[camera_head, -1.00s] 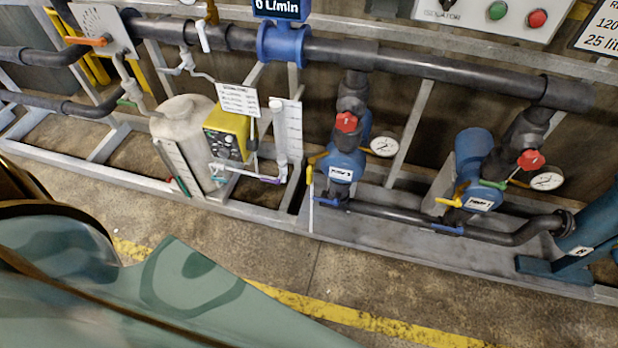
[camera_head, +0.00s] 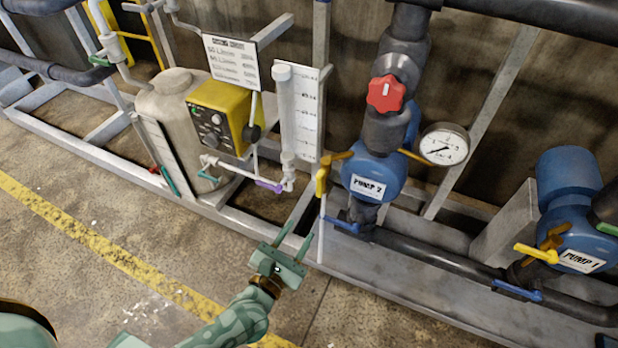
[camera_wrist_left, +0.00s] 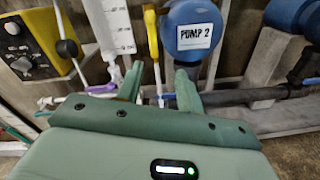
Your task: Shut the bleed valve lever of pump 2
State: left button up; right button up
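Pump 2 (camera_head: 372,178) is a blue pump with a "PUMP 2" label, right of centre in the head view; it also shows in the left wrist view (camera_wrist_left: 193,35). A yellow lever (camera_head: 322,181) hangs down on its left side, above a thin white tube; I take it for the bleed valve lever. It stands nearly upright in the left wrist view (camera_wrist_left: 152,36). My left gripper (camera_head: 294,240) is open and empty, below and left of the lever, apart from it. In the left wrist view the fingers (camera_wrist_left: 160,82) point towards the lever's area. My right gripper is not in view.
A blue lever (camera_head: 342,225) sits just below pump 2. A clear scaled tube (camera_head: 298,115) and the yellow dosing unit (camera_head: 222,115) stand to the left. Pump 1 (camera_head: 575,235) is at the right. A grey frame rail (camera_head: 235,215) runs in front; the floor before it is clear.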

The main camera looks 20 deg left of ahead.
pick_arm(q)
jog(key=n, duration=0.3)
jog(key=n+b, duration=0.1)
jog(key=b, duration=0.2)
send_near(318, 188)
jog(key=shift+y, duration=0.3)
jog(key=w, duration=0.5)
jog(key=shift+w+d+f, duration=0.25)
jog(key=shift+w+d, duration=0.05)
jog(key=shift+w, duration=0.05)
jog(key=w+b, duration=0.1)
jog(key=w, duration=0.5)
jog(key=shift+d, duration=0.15)
jog(key=shift+w+r, duration=0.15)
jog(key=shift+w, duration=0.2)
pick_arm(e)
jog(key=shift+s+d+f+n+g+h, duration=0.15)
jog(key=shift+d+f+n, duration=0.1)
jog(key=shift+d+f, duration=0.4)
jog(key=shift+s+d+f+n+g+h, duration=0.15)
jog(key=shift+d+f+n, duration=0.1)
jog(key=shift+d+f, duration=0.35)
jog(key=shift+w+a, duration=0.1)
pick_arm(q)
grip_shut()
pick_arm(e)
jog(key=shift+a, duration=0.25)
